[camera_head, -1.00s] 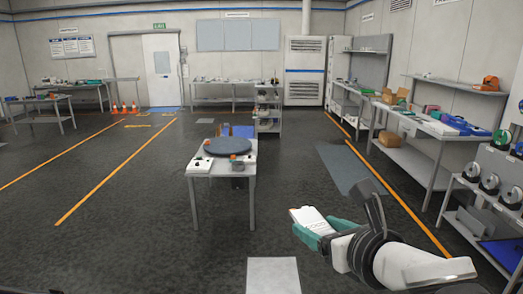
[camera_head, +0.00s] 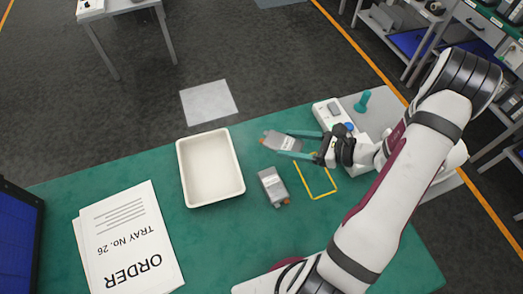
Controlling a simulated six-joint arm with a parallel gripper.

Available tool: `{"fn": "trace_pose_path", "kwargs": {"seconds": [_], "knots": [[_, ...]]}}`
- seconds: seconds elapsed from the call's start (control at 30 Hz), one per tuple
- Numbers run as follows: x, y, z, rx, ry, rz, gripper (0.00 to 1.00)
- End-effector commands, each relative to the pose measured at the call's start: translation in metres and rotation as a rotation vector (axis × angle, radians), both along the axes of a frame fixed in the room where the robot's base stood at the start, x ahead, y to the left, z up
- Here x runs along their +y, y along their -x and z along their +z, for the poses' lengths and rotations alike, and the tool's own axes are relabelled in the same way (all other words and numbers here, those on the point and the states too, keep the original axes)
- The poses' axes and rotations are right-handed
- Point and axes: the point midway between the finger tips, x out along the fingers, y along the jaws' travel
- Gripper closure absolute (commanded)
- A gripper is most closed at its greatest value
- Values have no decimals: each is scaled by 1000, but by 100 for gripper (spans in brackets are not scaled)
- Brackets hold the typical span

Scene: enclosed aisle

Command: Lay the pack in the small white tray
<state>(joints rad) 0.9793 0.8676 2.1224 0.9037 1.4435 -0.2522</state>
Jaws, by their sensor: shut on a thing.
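The small white tray (camera_head: 240,172) lies empty on the green table, left of my gripper. My gripper (camera_head: 290,143) has teal fingers and is shut on a grey pack (camera_head: 280,142) with a white label and an orange spot at its left end. The pack appears held above the table, to the right of the tray and apart from it. A second, similar grey pack (camera_head: 272,186) lies on the table between the tray and a yellow outlined rectangle (camera_head: 319,195). The fingers hide part of the held pack.
Order sheets (camera_head: 128,240) lie left of the tray, and a dark blue screen (camera_head: 18,245) stands at the left edge. A white device with buttons (camera_head: 330,112) and a teal knobbed piece (camera_head: 362,100) are behind my gripper. The table's far edge runs close behind the tray.

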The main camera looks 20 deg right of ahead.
Motion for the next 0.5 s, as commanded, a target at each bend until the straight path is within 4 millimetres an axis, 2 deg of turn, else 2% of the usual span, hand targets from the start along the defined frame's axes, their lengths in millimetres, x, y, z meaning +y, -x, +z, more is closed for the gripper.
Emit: {"fn": "trace_pose_path", "kwargs": {"seconds": [0.03,0.1,0.2,0.27,0.5], "knots": [[13,-9,-9,2,-4,8,100],[28,-23,-21,2,-2,5,100],[41,-37,-33,1,1,3,100],[46,-41,-37,1,0,1,100],[48,-43,-77,1,0,-3,100]]}}
